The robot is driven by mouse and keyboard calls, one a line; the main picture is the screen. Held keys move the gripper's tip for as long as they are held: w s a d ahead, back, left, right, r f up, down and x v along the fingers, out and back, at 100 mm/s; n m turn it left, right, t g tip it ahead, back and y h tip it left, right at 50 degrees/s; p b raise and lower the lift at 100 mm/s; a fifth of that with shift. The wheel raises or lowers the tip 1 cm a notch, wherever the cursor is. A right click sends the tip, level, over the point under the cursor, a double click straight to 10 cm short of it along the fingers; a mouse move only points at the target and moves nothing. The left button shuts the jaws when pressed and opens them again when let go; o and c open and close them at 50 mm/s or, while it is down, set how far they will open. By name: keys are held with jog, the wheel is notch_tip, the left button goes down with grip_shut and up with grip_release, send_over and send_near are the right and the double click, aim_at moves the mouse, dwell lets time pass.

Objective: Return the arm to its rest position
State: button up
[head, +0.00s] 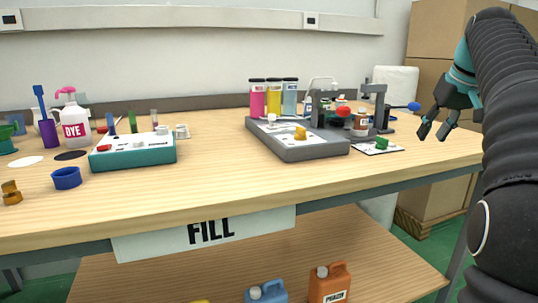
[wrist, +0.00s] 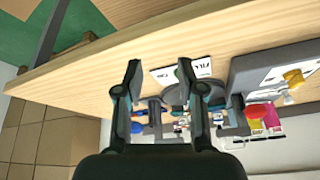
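My gripper (head: 434,130) is at the right end of the workbench, in the air just right of the grey filling station. Its two dark fingers are spread apart in the wrist view (wrist: 160,75), with nothing between them. My arm comes down along the right edge of the head view. The wrist view looks slanted across the bench top, with the station and bottles beyond the fingers.
The grey station (head: 300,147) holds pink, yellow and blue tubes (head: 273,98) at its back. A teal-sided tray (head: 133,153), a DYE bottle (head: 75,122) and a blue cup (head: 66,178) stand left. Cardboard boxes (head: 432,85) are behind my gripper.

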jog(key=s+a+f+m+h, duration=0.1)
jog(key=s+a+f+m, duration=0.1)
jog(key=s+a+f, duration=0.35)
jog(key=s+a+f+m, duration=0.1)
jog(key=s+a+f, duration=0.2)
jog(key=f, duration=0.6)
jog(key=s+a+f+n, duration=0.1)
jog(key=s+a+f, duration=0.3)
jog(key=s, duration=0.2)
jog(key=s+a+f+n, duration=0.1)
jog(key=s+a+f, duration=0.3)
jog(key=s, duration=0.3)
jog(key=s+a+f+n+p, duration=0.1)
jog(key=s+a+f, duration=0.3)
jog(key=s, duration=0.2)
jog(key=shift+s+a+t, duration=0.3)
jog(key=shift+s+a, duration=0.05)
jog(key=shift+s, duration=0.05)
